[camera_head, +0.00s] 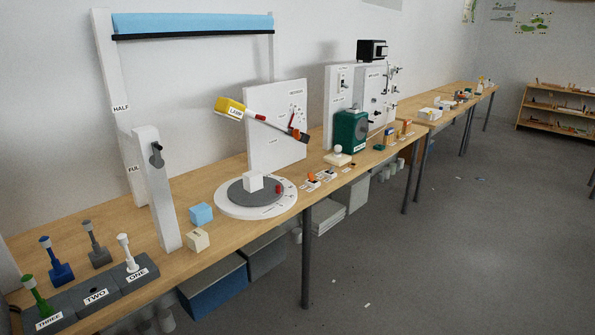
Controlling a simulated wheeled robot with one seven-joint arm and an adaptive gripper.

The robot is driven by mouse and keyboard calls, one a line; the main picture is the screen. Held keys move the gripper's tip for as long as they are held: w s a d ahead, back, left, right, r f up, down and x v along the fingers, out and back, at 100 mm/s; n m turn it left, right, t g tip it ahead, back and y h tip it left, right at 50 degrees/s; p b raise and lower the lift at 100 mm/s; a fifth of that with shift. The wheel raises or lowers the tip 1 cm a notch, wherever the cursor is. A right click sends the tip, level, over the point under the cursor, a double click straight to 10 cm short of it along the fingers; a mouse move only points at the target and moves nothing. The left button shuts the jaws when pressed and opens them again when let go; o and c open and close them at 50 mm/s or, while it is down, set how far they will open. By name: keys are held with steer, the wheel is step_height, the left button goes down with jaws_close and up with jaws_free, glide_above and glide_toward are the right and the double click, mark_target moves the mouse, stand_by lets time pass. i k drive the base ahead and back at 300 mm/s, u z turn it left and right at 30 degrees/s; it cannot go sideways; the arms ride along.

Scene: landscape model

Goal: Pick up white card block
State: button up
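A small white block (253,181) sits on the dark grey disc of a round white turntable (228,208) on the long wooden table. A second pale, cream-white block (197,240) with a small dark mark on top lies near the table's front edge. A light blue block (201,214) lies just behind it. I cannot tell from the picture which pale block is the white card block. My gripper is not in view.
A white post (157,190) stands left of the blocks. A yellow lamp (230,107) hangs above the turntable before a white panel (263,137). Labelled grey bases with coloured handles (95,299) fill the near left. Open floor (430,260) lies right.

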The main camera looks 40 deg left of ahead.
mark_target(252, 180)
steer(key=i, duration=2)
steer(key=u, duration=2.25)
